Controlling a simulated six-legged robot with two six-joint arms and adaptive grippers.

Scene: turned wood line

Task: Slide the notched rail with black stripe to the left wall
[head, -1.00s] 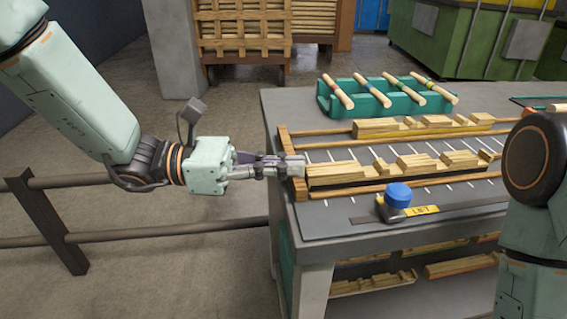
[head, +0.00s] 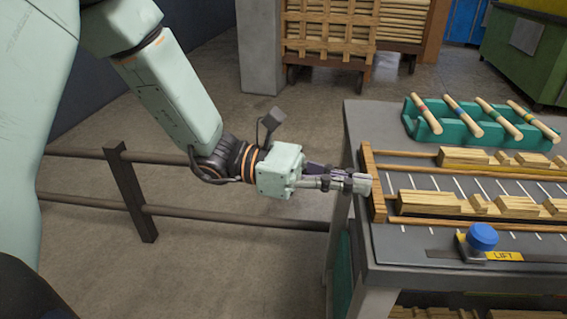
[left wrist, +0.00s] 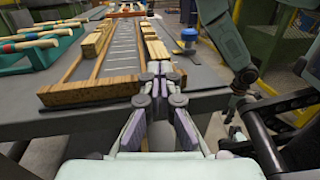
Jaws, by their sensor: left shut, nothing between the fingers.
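Two notched wooden rails lie in lanes on the bench, a near one (head: 432,203) and a far one (head: 465,157). I cannot make out a black stripe on either. The left wall (head: 372,190) is a wooden bar across the lanes' left end; it also shows in the left wrist view (left wrist: 90,92). A small gap shows between it and the near rail; the far rail lies farther from it. My left gripper (head: 364,184) is shut and empty, its tips at the wall's outer side. In the left wrist view, my right gripper (left wrist: 235,108) seems to hang low, unclear.
A blue knob (head: 482,237) stands on the bench's front edge beside a yellow LIFT label (head: 503,256). A green rack (head: 470,128) with several striped sticks stands behind the lanes. A dark railing (head: 235,217) runs left of the bench.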

